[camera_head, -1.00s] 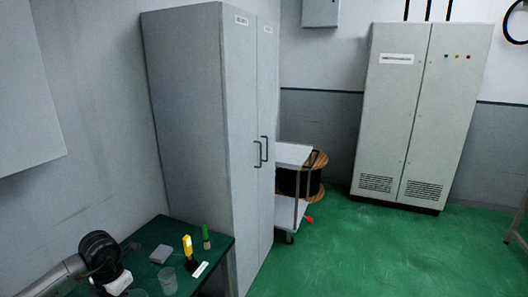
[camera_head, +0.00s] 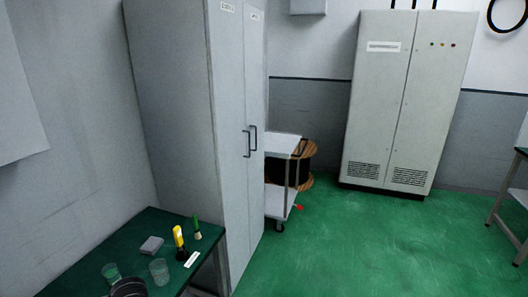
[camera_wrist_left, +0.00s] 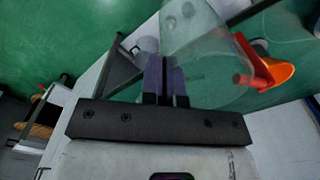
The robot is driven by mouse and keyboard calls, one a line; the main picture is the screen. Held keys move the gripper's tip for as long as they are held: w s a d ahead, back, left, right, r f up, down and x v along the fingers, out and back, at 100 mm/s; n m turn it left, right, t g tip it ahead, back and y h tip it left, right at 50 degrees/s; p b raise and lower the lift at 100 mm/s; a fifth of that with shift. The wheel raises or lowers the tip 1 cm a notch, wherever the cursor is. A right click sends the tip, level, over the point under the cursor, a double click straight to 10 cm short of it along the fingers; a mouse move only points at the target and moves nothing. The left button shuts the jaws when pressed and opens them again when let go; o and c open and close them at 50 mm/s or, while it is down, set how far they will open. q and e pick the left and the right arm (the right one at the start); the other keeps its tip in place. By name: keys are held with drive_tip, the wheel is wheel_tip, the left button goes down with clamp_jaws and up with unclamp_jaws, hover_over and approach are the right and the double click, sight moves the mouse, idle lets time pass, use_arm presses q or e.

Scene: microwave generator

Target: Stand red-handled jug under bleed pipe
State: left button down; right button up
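In the left wrist view a clear jug (camera_wrist_left: 207,45) with a bright red-orange handle (camera_wrist_left: 272,70) is right at my left gripper (camera_wrist_left: 167,60). The two purple fingers are close together at the jug's left side, and the handle is on the far side from them. The fingers look shut on its wall, though the exact contact is hard to see through the clear body. My left gripper does not show in the head view. My right gripper is in neither view. No bleed pipe can be made out.
A green table (camera_head: 92,250) at lower left bears clear beakers (camera_head: 159,271), a grey block (camera_head: 151,245) and yellow and green-handled tools. A tall grey cabinet (camera_head: 175,120), a trolley (camera_head: 281,145), a cable spool (camera_head: 305,165) and a large control cabinet (camera_head: 405,100) stand beyond. Green floor is open at right.

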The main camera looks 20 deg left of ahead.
use_arm(q)
drive_tip(key=d+r+m, duration=0.2)
drive_tip(key=d+m, duration=0.4)
drive_tip(key=d, duration=0.7)
drive_tip(key=w+d+r+m, duration=0.1)
drive_tip(key=w+d+r, duration=0.15)
drive_tip(key=r, duration=0.35)
drive_tip(key=w+d+r+m, duration=0.1)
drive_tip(key=w+d+r, duration=0.15)
drive_tip(key=r, duration=0.35)
drive_tip(key=s+r+p, duration=0.3)
drive_tip(key=r+p, duration=0.8)
drive_tip(key=p, duration=0.1)
drive_tip(key=s+r+p, duration=0.2)
drive_tip(key=r+p, duration=0.9)
drive_tip(key=p, duration=0.1)
drive_tip(key=s+r+p, duration=0.3)
drive_tip(key=r+p, duration=0.8)
drive_tip(key=p, duration=0.1)
drive_tip(key=shift+s+a+r+p, duration=0.3)
drive_tip(key=shift+s+r+p, duration=0.05)
drive_tip(key=shift+f, duration=0.1)
